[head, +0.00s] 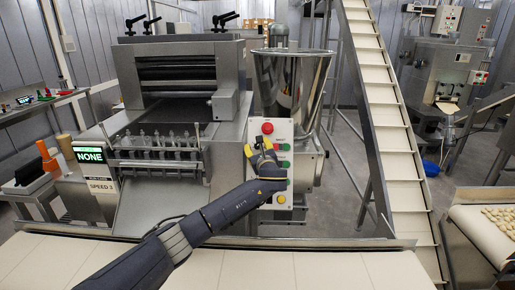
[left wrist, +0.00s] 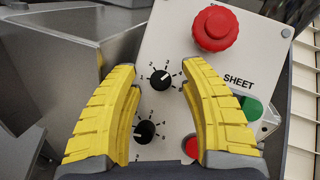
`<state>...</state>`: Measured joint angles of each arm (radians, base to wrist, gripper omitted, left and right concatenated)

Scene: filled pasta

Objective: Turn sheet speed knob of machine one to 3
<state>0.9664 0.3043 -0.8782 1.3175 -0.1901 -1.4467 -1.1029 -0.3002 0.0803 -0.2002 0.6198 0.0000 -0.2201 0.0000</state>
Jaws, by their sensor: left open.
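The white control panel (head: 283,190) of the machine stands at the middle of the head view. In the left wrist view it carries two black knobs with numbered scales: an upper knob (left wrist: 161,81) and a lower knob (left wrist: 145,132). Each knob has a white pointer mark; the exact settings are too small to read surely. My left gripper (head: 257,142) is open in front of the panel. In the left wrist view its yellow fingers (left wrist: 158,72) lie on either side of the upper knob, with no visible grip on it. My right gripper is out of view.
A large red button (left wrist: 215,29) and a green button (left wrist: 251,107) near the word SHEET sit beside the knobs. A display (head: 91,156) reads NONE above SPEED 3. A pale conveyor (head: 330,272) runs along the front; a steel hopper (head: 292,85) stands behind the panel.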

